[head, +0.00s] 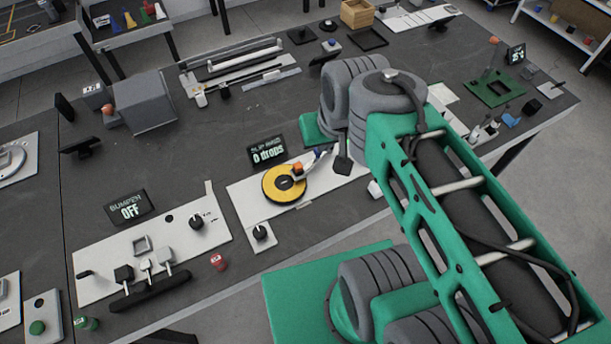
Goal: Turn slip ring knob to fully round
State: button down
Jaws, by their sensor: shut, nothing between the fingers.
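The slip ring is a yellow disc (284,184) with a dark hub, lying on a white panel (240,197) in the head view. An orange block and a small blue-and-white part sit at its upper right edge. A black knob (262,232) stands on the same panel, below and left of the disc. A small screen (267,151) behind reads "0 drops". My gripper (343,166) shows as a small dark tip below my wrist, right of the disc and apart from the knob. It appears shut and empty; my arm hides much of it.
To the left is another white panel with levers, a black knob (196,222) and a screen (130,209) reading "OFF". A red can (217,262) stands near the table's front edge. A grey box (140,102) stands farther back. Bare dark tabletop lies behind the slip ring panel.

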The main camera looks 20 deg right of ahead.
aim_at(260, 232)
jog(key=z, duration=1.55)
jog(key=k, duration=1.1)
jog(key=u, duration=1.3)
jog(key=i, duration=0.5)
jog(key=u, duration=0.05)
